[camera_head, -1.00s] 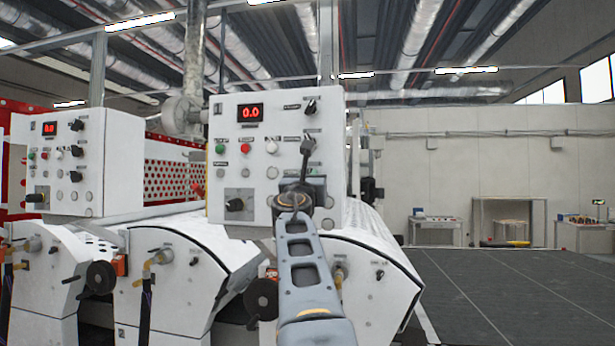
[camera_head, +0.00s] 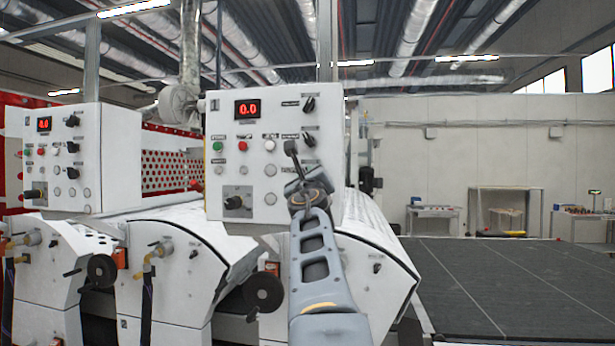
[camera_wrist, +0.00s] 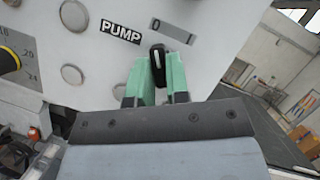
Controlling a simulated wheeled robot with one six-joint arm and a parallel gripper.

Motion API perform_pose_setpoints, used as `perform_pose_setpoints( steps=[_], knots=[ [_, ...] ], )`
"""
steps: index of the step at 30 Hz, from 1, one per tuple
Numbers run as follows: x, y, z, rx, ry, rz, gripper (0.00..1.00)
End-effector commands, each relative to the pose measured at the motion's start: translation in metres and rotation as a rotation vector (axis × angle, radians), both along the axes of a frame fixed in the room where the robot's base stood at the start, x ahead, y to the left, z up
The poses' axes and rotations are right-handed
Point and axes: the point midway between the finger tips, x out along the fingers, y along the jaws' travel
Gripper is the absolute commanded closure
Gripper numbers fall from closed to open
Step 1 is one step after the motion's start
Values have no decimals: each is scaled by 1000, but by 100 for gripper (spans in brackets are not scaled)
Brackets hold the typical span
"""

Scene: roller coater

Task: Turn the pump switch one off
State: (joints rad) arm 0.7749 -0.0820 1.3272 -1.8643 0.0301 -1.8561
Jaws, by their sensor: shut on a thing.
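In the wrist view the pump switch is a black knob (camera_wrist: 157,60) with a white mark on the white panel. The "PUMP" label (camera_wrist: 121,33) is at its left and a grey plate with "0" and a line (camera_wrist: 173,31) is above it. The white mark points up, toward the 0 rather than the line. My gripper (camera_wrist: 158,78) has its green fingers shut on either side of the knob. In the head view my arm reaches the lower right of the nearer control panel (camera_head: 225,170) and hides the knob there.
The nearer panel has a red display (camera_head: 247,109), push buttons and other black knobs (camera_head: 309,103) above my arm. A second similar panel (camera_head: 92,170) stands to the left. Coater rollers and handwheels (camera_head: 263,292) are below.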

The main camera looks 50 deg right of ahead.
Motion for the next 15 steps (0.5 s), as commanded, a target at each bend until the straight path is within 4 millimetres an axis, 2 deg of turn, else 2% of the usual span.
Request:
perform_pose_setpoints(
  steps=[11,12,15],
  knots=[
    [-2,1,4,-10,1,-3,100],
    [-2,1,4,-10,1,-3,83],
    [-2,1,4,-10,1,-3,74]
  ],
)
